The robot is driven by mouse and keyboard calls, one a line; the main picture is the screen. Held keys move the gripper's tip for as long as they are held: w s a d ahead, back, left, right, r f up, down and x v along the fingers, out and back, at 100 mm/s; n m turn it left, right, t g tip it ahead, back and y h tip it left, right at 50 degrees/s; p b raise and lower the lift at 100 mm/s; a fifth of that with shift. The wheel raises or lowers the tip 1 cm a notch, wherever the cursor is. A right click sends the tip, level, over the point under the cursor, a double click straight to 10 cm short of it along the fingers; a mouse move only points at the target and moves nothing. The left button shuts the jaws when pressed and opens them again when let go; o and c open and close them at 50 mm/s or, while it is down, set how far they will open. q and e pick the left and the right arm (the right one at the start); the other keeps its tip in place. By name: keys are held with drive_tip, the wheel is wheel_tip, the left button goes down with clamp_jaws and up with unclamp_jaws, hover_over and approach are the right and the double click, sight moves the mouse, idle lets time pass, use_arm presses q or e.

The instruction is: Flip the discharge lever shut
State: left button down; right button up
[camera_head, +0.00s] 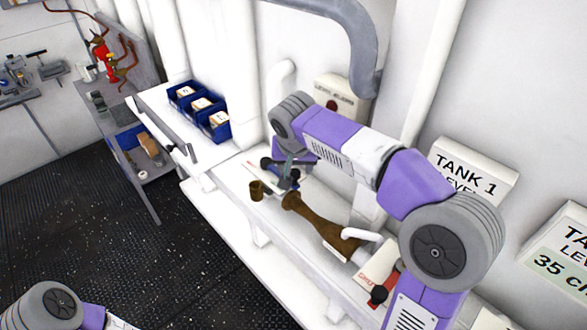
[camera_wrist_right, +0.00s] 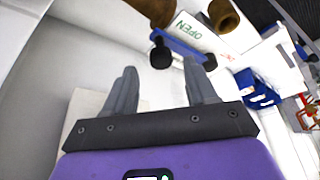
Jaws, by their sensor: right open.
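A blue lever (camera_head: 293,176) with dark knobs sits on the white ledge near the far end of a brown pipe fitting (camera_head: 315,222). In the right wrist view the blue lever (camera_wrist_right: 183,46) lies beside a white plate (camera_wrist_right: 203,36) with green OPEN lettering. My right gripper (camera_head: 287,168) is above and close to the lever, partly hidden in the head view. In the wrist view its fingers (camera_wrist_right: 162,88) are apart with nothing held between them. The lever lies just beyond the fingertips; I cannot tell if they touch. My left gripper is out of view.
Blue bins (camera_head: 213,122) stand on the far shelf. The wall with a TANK 1 sign (camera_head: 470,178) is close behind my right arm.

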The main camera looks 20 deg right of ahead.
sight(295, 172)
drive_tip(key=shift+x, duration=1.8)
clamp_jaws()
